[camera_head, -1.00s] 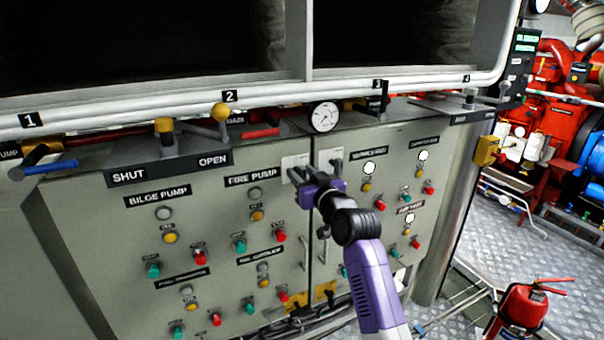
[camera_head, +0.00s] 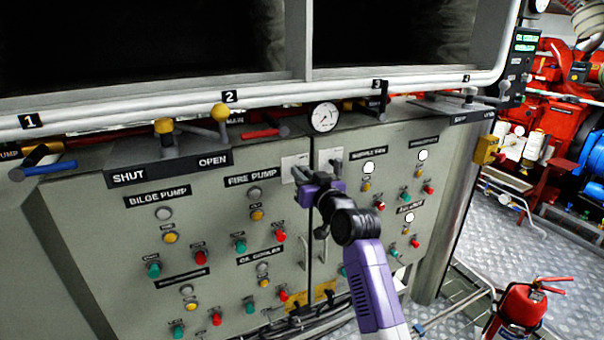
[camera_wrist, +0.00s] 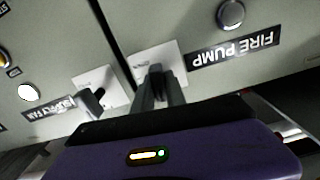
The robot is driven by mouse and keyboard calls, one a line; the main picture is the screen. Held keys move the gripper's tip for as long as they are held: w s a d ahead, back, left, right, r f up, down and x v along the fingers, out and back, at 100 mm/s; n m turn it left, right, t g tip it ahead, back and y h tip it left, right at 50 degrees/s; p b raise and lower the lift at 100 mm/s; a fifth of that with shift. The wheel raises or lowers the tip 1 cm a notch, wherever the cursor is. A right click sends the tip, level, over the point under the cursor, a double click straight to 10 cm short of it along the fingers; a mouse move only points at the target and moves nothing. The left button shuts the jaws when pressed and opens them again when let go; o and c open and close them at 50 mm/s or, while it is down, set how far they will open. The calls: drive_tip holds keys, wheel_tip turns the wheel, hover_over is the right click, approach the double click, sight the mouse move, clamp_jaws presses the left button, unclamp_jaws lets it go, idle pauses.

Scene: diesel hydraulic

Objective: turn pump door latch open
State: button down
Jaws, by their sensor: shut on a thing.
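The pump door latch is a dark handle (camera_wrist: 156,70) on a white plate (camera_wrist: 172,60), beside the FIRE PUMP label on the left cabinet door. The plate also shows in the head view (camera_head: 290,163). My gripper (camera_head: 303,178) is at this latch, and in the wrist view its fingers (camera_wrist: 158,92) are closed around the handle. The fingers hide much of the handle, so its exact angle is hard to tell. A second dark latch (camera_wrist: 92,99) on its own white plate (camera_wrist: 105,78) sits across the door seam, apart from my gripper.
The grey cabinet (camera_head: 115,225) carries several buttons and lamps around the latch. A pressure gauge (camera_head: 323,117) and valve levers (camera_head: 265,131) stick out above. Vertical door handles (camera_head: 305,252) are below. A red extinguisher (camera_head: 523,307) stands on the floor at right.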

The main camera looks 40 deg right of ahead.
drive_tip(key=m+p, duration=0.1)
drive_tip(key=m, duration=0.3)
drive_tip(key=m+p, duration=0.2)
drive_tip(key=m, duration=0.2)
drive_tip(key=shift+d+m+p, duration=0.1)
drive_tip(key=shift+m+p, duration=0.2)
drive_tip(key=shift+m, duration=0.1)
drive_tip(key=m+p, duration=0.2)
drive_tip(key=m, duration=0.2)
drive_tip(key=shift+s+f, duration=0.1)
drive_tip(key=shift+d+f+m+p, duration=0.15)
drive_tip(key=shift+m+p, duration=0.9)
drive_tip(key=shift+m, duration=0.95)
drive_tip(key=c, duration=1.4)
unclamp_jaws()
drive_tip(key=shift+o, duration=0.2)
